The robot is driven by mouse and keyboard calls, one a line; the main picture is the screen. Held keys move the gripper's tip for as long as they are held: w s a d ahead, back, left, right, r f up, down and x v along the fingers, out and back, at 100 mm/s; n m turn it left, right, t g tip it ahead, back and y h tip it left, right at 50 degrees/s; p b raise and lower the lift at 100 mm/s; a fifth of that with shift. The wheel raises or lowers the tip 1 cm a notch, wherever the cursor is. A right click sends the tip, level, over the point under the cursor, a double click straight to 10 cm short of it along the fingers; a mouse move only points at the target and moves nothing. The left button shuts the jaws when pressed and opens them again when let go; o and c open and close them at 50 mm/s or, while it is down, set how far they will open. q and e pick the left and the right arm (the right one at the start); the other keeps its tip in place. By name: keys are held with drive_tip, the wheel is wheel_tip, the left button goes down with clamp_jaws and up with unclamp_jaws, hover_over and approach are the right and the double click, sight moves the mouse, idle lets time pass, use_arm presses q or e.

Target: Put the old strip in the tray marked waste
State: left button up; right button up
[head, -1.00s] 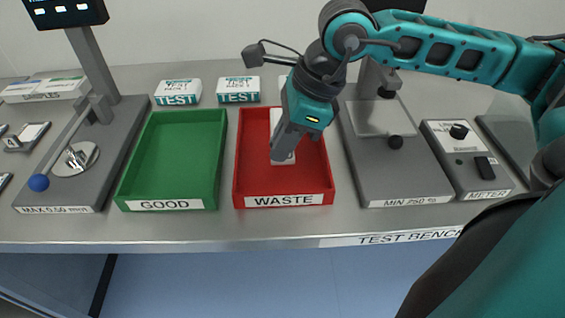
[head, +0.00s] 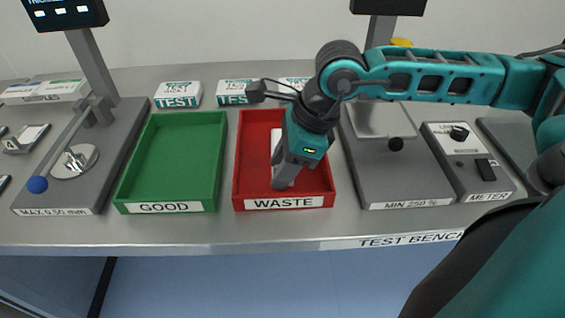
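The red tray marked WASTE (head: 243,175) stands on the bench, right of the green tray marked GOOD (head: 170,160). A white strip (head: 276,148) shows inside the red tray, reaching from the back towards the front. My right gripper (head: 284,184) points down into the red tray, with its fingers at the strip's near part. The gripper body hides much of the strip, so I cannot tell whether the fingers hold it or stand open around it. My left gripper is not in view.
A grey plate device marked MIN 250 % (head: 400,185) stands close right of the red tray, with a meter (head: 466,165) beyond it. A thickness gauge (head: 75,160) stands left. White TEST boxes (head: 178,95) line the back. The green tray is empty.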

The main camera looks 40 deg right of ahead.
drive_tip(key=v, duration=1.2)
drive_tip(key=shift+p, duration=0.35)
drive_tip(key=shift+s, duration=0.1)
